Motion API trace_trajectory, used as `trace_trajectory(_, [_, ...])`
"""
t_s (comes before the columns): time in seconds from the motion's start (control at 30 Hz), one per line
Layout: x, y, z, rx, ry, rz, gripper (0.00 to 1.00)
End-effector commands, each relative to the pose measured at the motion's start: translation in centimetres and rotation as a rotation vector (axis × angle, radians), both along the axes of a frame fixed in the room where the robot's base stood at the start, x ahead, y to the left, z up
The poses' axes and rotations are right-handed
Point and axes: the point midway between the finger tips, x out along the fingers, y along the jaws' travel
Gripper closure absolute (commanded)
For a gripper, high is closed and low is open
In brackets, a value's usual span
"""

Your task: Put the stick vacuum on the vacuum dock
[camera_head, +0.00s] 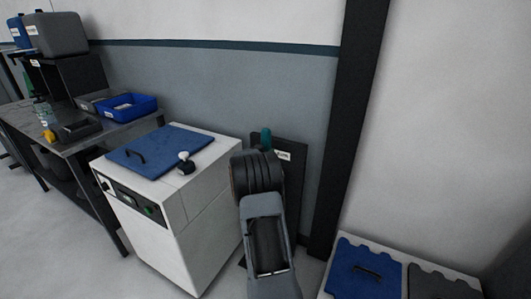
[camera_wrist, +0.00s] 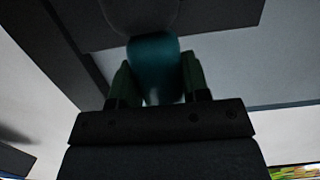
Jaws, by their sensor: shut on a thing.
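My gripper (camera_wrist: 158,66) has its two green fingers closed on either side of a teal part of the stick vacuum (camera_wrist: 153,52) in the wrist view. A rounded dark grey part adjoins the teal part at the top of that view. In the head view, a small teal piece of the vacuum (camera_head: 266,138) shows just beyond my arm, which hides the gripper and most of the vacuum. A dark upright panel with a white label, seemingly the vacuum dock (camera_head: 293,143), stands against the wall behind my arm. Whether the vacuum touches it cannot be told.
A white cabinet (camera_head: 155,245) with a blue lid (camera_head: 160,146) stands close left of my arm. A dark post (camera_head: 350,125) rises to the right. Low bins with a blue lid (camera_head: 365,272) stand at lower right. A workbench (camera_head: 60,148) with a blue tray (camera_head: 128,106) is farther left.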

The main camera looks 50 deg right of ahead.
Motion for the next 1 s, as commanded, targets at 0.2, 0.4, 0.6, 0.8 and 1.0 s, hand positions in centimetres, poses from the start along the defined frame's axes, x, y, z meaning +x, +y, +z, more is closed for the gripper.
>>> trace_trajectory(0.2, [0.0, 0.0, -0.3, 0.001, 0.001, 0.0, 0.49])
trace_trajectory(0.4, [0.0, 0.0, -0.3, 0.001, 0.0, 0.0, 0.32])
trace_trajectory(0.6, [0.0, 0.0, -0.2, 0.001, 0.0, 0.0, 0.32])
trace_trajectory(0.8, [-0.3, 1.4, 0.4, 0.002, 0.0, 0.002, 0.32])
trace_trajectory(1.0, [-1.3, 5.1, 1.1, 0.001, 0.0, 0.003, 0.32])
